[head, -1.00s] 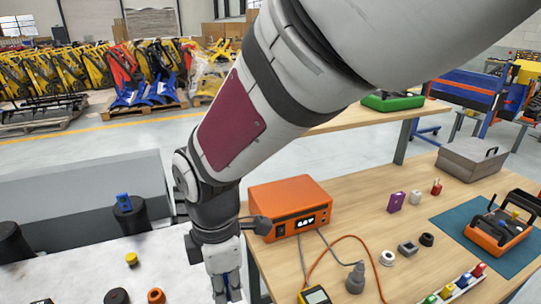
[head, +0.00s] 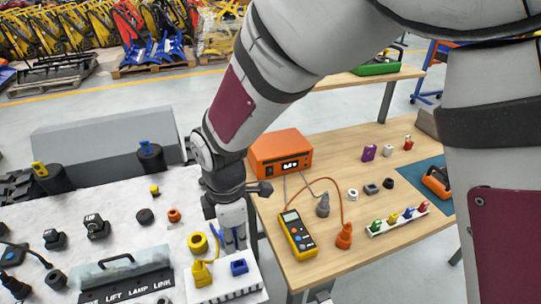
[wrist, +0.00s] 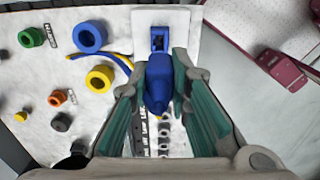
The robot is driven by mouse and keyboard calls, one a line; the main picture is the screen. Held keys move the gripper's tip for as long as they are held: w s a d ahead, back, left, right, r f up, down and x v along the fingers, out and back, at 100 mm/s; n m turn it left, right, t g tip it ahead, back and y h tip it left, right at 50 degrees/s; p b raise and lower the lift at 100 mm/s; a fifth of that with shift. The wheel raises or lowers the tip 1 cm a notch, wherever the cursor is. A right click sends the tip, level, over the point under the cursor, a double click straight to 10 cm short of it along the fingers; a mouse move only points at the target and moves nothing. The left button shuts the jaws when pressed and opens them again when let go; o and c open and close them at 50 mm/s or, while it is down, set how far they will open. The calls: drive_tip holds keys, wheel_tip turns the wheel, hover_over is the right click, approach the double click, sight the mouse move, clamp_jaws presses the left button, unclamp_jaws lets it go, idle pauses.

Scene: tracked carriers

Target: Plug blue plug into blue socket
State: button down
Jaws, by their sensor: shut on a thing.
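My gripper (wrist: 160,100) is shut on the blue plug (wrist: 158,82), which lies between the two fingers in the wrist view. The blue socket (wrist: 159,38) is on a white plate, just beyond the plug's tip in that view. A gap shows between them in the picture; the true distance is hard to tell. In the head view my gripper (head: 234,240) points down above the white plate, just behind the blue socket (head: 239,267). The held plug is mostly hidden by the fingers there.
A yellow plug (head: 201,273) with a cable stands left of the blue socket. A yellow ring (head: 198,244) lies behind it, and a blue ring (wrist: 90,37) shows in the wrist view. To the right, a wooden table holds a multimeter (head: 299,235) and an orange box (head: 280,152).

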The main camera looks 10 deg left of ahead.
drive_tip(key=shift+f, duration=0.1)
idle(0.3)
drive_tip(key=shift+f+b, duration=1.65)
drive_tip(key=shift+f, duration=1.2)
drive_tip(key=shift+f+b, duration=0.8)
drive_tip(key=shift+f, duration=0.45)
idle(0.6)
drive_tip(key=c, duration=1.4)
unclamp_jaws()
drive_tip(key=shift+c, duration=0.2)
